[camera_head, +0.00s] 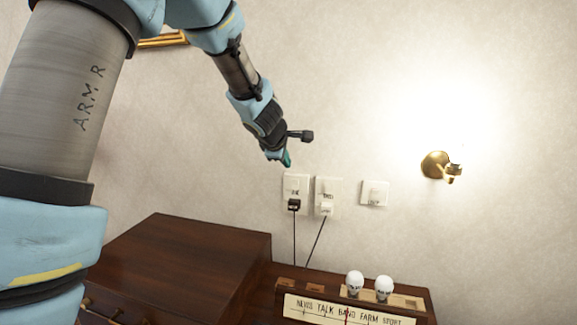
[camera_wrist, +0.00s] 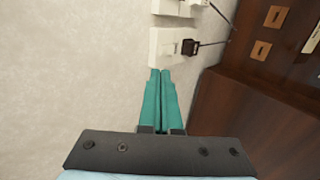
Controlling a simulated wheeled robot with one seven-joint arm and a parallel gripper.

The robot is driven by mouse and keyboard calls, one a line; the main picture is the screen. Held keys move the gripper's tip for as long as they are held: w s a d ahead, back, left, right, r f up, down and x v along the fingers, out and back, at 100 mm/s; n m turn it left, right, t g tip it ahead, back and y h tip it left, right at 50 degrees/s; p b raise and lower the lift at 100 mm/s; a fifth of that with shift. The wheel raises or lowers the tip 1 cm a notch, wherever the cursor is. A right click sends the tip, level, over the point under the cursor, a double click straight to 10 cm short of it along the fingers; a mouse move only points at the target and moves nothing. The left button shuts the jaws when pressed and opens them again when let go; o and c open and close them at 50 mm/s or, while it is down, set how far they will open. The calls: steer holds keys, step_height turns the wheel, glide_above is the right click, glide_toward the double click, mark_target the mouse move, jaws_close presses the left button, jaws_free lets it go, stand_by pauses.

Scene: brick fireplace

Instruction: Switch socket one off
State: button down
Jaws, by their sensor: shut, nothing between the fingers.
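The left wall socket (camera_head: 296,181) is a white plate with a small dark label that I cannot read clearly. A black plug (camera_head: 294,205) sits in its lower part, with a cord hanging down. In the wrist view the same socket plate (camera_wrist: 158,46) lies just beyond my fingertips, with the black plug (camera_wrist: 189,47) at its right side. My gripper (camera_head: 287,161) has teal fingers, which are shut and empty. It is just above the left socket's top edge in the head view. In the wrist view the fingertips (camera_wrist: 160,71) look close to the plate; I cannot tell whether they touch it.
A second socket (camera_head: 328,186) with a white plug (camera_head: 327,209) is right beside the first. A separate switch plate (camera_head: 374,193) is further right. A lit brass wall lamp (camera_head: 437,166) is beyond. Below are a brown wooden cabinet (camera_head: 185,250) and a radio-like box (camera_head: 345,310) with two white bulbs.

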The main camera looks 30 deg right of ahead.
steer(key=v, duration=0.2)
steer(key=shift+r+p, duration=0.3)
steer(key=shift+r, duration=0.1)
steer(key=a+f+m+g+y, duration=0.1)
steer(key=a+f+m, duration=0.2)
steer(key=a, duration=0.9)
steer(key=s+a+f+m+g+y, duration=0.1)
steer(key=s+a+f+m, duration=0.1)
steer(key=s+a, duration=0.3)
steer(key=s+a+f+m+g+y, duration=0.2)
steer(key=s+a, duration=0.4)
steer(key=a, duration=0.8)
steer(key=s+a+f+m+g+y, duration=0.1)
steer(key=s+a+f+m+y, duration=0.1)
steer(key=a, duration=0.7)
steer(key=s+f+m, duration=0.1)
steer(key=s+f, duration=0.1)
steer(key=s, duration=0.1)
steer(key=shift+a+f+m+g, duration=0.2)
steer(key=shift+a+m+g, duration=0.1)
steer(key=shift+a, duration=0.05)
steer(key=shift+s, duration=0.15)
